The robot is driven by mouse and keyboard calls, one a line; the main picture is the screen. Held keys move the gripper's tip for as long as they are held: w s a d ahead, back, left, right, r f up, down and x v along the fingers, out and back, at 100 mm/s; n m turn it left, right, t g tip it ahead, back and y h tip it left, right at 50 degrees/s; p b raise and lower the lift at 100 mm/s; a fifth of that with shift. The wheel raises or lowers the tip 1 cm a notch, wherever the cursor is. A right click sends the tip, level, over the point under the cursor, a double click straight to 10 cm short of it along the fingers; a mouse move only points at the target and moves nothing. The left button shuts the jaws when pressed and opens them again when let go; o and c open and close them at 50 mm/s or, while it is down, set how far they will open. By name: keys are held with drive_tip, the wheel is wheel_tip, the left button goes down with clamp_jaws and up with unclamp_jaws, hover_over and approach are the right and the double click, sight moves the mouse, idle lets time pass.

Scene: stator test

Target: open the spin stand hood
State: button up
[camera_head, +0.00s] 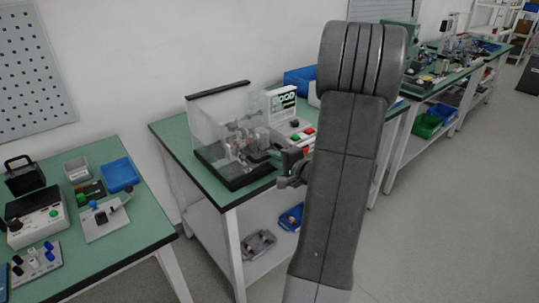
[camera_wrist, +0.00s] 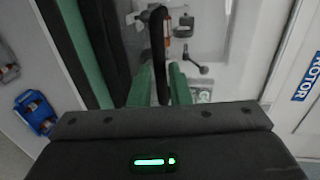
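The spin stand (camera_head: 245,140) sits on the green bench, with its clear hood (camera_head: 212,125) down over the mechanism and a black strip along the hood's upper back edge. My gripper (camera_head: 278,156) is at the front right side of the hood, partly hidden by my arm. In the wrist view, the two green fingers (camera_wrist: 162,86) stand on either side of a black upright bar (camera_wrist: 158,40), which looks like the hood handle. Whether the fingers press on the bar or only surround it is unclear. Metal parts of the stand show behind the bar.
A control box (camera_head: 283,103) with red and green buttons stands right of the hood. A blue bin (camera_head: 300,79) is behind it. The left bench (camera_head: 115,235) holds several devices. Trays lie on the shelf below. Floor between benches is free.

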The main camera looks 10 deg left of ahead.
drive_tip(key=shift+x, duration=1.6)
clamp_jaws()
